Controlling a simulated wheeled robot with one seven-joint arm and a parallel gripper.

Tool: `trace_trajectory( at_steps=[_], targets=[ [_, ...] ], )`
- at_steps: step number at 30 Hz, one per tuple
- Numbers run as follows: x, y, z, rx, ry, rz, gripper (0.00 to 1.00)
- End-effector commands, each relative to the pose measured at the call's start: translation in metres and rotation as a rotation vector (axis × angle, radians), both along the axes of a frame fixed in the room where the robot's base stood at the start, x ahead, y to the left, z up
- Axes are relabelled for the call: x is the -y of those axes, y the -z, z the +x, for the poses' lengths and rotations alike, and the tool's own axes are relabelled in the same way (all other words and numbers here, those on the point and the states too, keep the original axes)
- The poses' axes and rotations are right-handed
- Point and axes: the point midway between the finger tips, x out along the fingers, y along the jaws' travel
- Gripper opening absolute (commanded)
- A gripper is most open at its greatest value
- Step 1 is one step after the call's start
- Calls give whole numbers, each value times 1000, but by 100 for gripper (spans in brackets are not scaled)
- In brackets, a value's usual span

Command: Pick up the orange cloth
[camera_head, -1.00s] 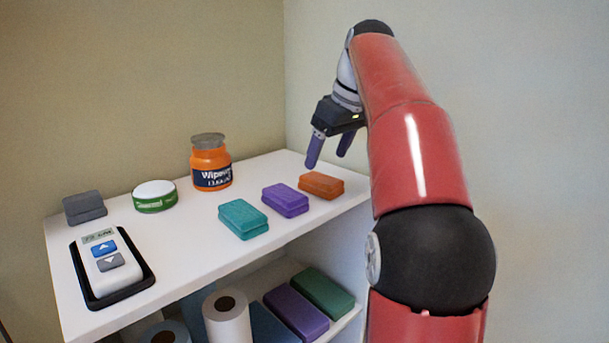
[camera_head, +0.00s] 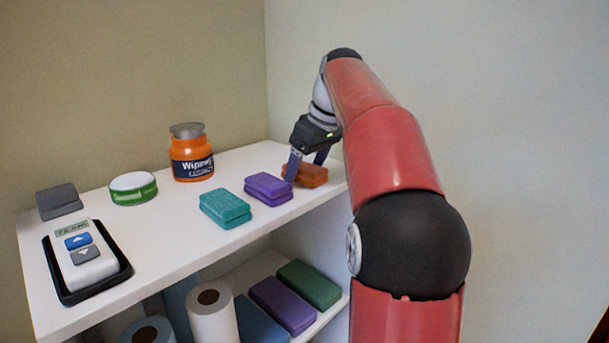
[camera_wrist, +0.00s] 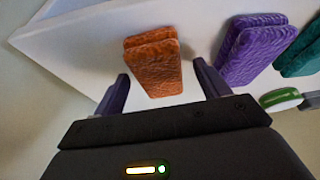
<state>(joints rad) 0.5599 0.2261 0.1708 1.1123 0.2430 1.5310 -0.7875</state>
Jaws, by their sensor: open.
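The orange cloth (camera_head: 309,175) is a folded block at the right end of the white shelf top, partly hidden behind my gripper's fingers in the head view. In the wrist view the orange cloth (camera_wrist: 154,62) lies ahead of the fingertips, with its near end reaching between them. My gripper (camera_head: 305,168) points down at the cloth. In the wrist view my gripper (camera_wrist: 160,80) is open and empty, with one finger on each side of the cloth's near end; I cannot tell whether either touches it.
A purple cloth (camera_head: 268,189) lies close to the left of the orange one, with a teal cloth (camera_head: 225,208) beyond. An orange wipes tub (camera_head: 192,155), a green-white tin (camera_head: 133,188), a grey block (camera_head: 59,201) and a device in a black tray (camera_head: 122,270) stand further left.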

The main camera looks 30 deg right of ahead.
Motion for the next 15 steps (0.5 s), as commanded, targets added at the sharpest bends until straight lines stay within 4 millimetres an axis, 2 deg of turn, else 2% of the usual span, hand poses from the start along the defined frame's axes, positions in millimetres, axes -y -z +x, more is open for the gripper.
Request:
trace_trajectory(
  at_steps=[1, 11, 15],
  targets=[
    [0, 0, 0, 0, 0, 0, 72],
    [0, 0, 0, 0, 0, 0, 29],
    [0, -1, 0, 0, 0, 0, 26]
  ],
)
